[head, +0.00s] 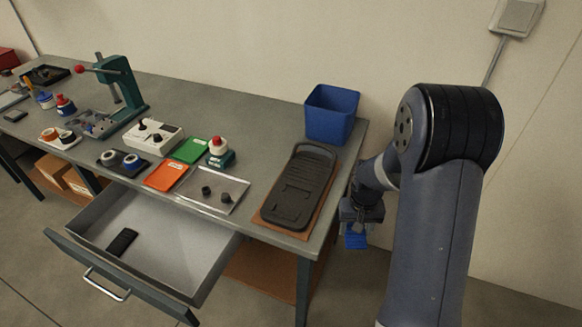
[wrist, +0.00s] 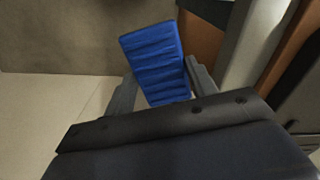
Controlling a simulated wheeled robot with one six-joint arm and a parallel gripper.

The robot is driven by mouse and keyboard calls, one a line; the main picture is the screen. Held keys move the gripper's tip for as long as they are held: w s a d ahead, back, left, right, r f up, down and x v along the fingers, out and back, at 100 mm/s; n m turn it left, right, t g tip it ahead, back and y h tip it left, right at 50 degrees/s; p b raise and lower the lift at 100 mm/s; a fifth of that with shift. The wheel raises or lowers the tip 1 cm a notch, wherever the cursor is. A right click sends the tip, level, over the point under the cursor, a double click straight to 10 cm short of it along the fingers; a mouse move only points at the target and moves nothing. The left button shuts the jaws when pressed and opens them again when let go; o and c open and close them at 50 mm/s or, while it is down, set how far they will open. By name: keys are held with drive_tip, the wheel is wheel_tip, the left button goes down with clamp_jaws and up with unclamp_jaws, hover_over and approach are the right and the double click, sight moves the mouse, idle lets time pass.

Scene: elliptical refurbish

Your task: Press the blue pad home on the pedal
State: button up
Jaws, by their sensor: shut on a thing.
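The blue pad (wrist: 154,58) is a ribbed rectangular piece held between the two fingers of my gripper (wrist: 160,88). In the head view the pad (head: 356,241) hangs low under my gripper (head: 358,222), off the right edge of the workbench and beside it. My gripper is shut on the pad. The black pedal (head: 302,188) lies on a brown mat (head: 272,224) at the right end of the bench. It has a recessed section in its middle, and no blue pad is on it. The pad is apart from the pedal.
A blue bin (head: 331,115) stands behind the pedal. Left of the pedal are a clear tray (head: 226,204), a red-button box (head: 220,152), green and orange cards, and a green press (head: 122,85). An open drawer (head: 150,232) holding a black object juts out in front.

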wheel_tip(320, 180, up, 3)
drive_tip(key=shift+r+p, duration=0.1)
drive_tip(key=shift+p, duration=0.95)
drive_tip(key=s+a+r+m, duration=0.4)
drive_tip(key=s+a+r, duration=0.2)
drive_tip(key=a+r, duration=0.3)
drive_tip(key=a, duration=0.2)
drive_tip(key=shift+s+a, duration=0.4)
